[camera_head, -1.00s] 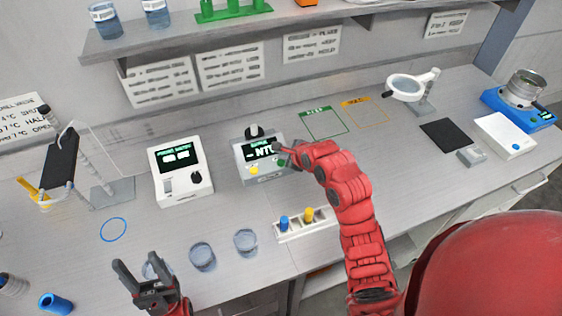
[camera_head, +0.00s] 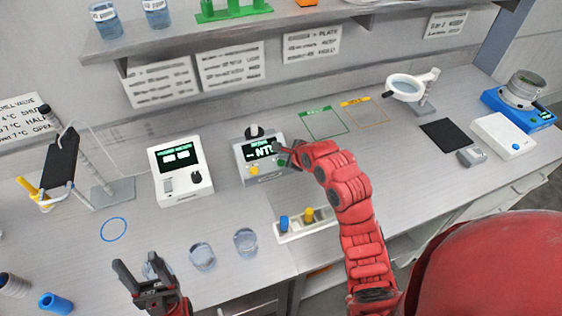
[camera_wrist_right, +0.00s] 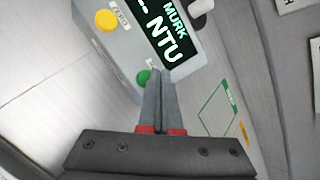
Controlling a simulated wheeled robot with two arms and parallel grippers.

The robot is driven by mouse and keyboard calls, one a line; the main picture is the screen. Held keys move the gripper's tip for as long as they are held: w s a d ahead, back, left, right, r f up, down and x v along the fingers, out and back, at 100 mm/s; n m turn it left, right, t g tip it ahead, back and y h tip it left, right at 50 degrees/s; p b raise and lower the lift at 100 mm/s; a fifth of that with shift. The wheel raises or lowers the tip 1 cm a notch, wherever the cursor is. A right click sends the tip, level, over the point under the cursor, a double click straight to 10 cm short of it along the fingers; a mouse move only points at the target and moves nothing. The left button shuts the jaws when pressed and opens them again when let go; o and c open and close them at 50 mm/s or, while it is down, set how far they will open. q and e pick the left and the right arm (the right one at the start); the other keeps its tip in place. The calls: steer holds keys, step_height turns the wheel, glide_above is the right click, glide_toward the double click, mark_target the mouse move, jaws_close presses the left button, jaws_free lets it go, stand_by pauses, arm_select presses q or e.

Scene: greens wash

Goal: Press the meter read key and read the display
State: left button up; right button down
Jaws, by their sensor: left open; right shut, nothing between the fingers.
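The meter (camera_head: 262,171) is a grey box on the bench with a dark display (camera_head: 260,149), a yellow key and a green key. In the right wrist view the display (camera_wrist_right: 168,38) reads "MURK" and "NTU", with dashes before NTU and no number visible. The yellow key (camera_wrist_right: 106,20) is labelled ZERO. The green key (camera_wrist_right: 143,77) sits right by the tips of my right gripper (camera_wrist_right: 158,76), which is shut and empty; its label is mostly hidden. I cannot tell whether the tips touch the key. My left gripper (camera_head: 136,264) is open and empty over the front left bench.
A white device with a display (camera_head: 180,178) stands left of the meter. Clear beakers (camera_head: 203,257) stand in front, and a white holder with blue and yellow pieces (camera_head: 290,238) lies near my right arm. Green and orange outlined areas (camera_head: 322,125) lie behind it.

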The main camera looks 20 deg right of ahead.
steer(key=shift+f, duration=0.1)
steer(key=shift+f, duration=0.25)
steer(key=shift+f, duration=0.55)
stand_by(0.8)
steer(key=shift+r+p, duration=0.15)
steer(key=shift+p, duration=0.15)
steer(key=shift+d+r+p, duration=0.1)
steer(key=shift+r+p, duration=0.55)
steer(key=shift+r, duration=0.05)
steer(key=shift+r, duration=0.1)
